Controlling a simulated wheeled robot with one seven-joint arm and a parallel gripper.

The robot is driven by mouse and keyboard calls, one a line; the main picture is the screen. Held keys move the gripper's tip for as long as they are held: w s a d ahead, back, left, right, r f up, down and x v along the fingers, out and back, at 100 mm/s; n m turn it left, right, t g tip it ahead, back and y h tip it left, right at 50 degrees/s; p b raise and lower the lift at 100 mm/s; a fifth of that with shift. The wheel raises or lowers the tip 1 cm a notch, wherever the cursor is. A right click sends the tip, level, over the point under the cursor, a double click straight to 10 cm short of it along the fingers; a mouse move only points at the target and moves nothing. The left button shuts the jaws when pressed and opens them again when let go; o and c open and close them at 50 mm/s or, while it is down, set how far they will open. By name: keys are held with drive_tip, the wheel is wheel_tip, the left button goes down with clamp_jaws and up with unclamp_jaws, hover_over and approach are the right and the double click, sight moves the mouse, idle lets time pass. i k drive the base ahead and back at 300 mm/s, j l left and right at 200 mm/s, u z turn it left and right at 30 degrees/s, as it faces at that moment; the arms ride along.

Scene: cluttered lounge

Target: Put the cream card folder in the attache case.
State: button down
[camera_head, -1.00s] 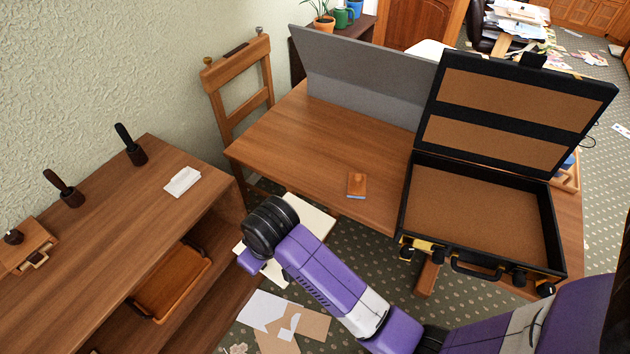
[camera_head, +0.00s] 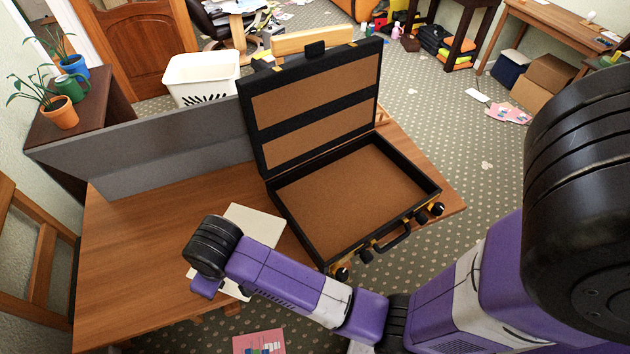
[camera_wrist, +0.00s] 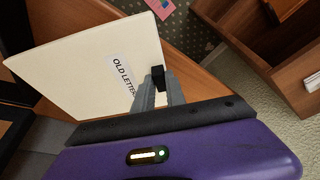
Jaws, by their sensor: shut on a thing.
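The cream card folder (camera_wrist: 90,72), labelled "OLD LETTER…" with the end of the text covered, is clamped at one edge by my gripper (camera_wrist: 158,82) in the wrist view. In the head view the folder (camera_head: 256,222) shows behind my wrist, over the front of the wooden table and just left of the attache case; my jaws are hidden there. The attache case (camera_head: 350,190) is black with a tan cork-like lining. It lies open on the table's right part, lid upright at the back, its tray empty.
A grey panel (camera_head: 160,148) stands along the table's (camera_head: 130,235) back. Potted plants (camera_head: 60,112) are on a dark cabinet behind it. A white basket (camera_head: 200,78) stands on the floor beyond. A wooden chair (camera_head: 38,265) is at the left. The table's left part is clear.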

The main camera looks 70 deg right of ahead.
sight(374, 184)
drive_tip(key=j+z, duration=0.25)
drive_tip(key=z, duration=0.2)
drive_tip(key=j+z, duration=0.3)
drive_tip(key=z, duration=0.15)
drive_tip(key=j+z, duration=0.3)
drive_tip(key=z, duration=0.15)
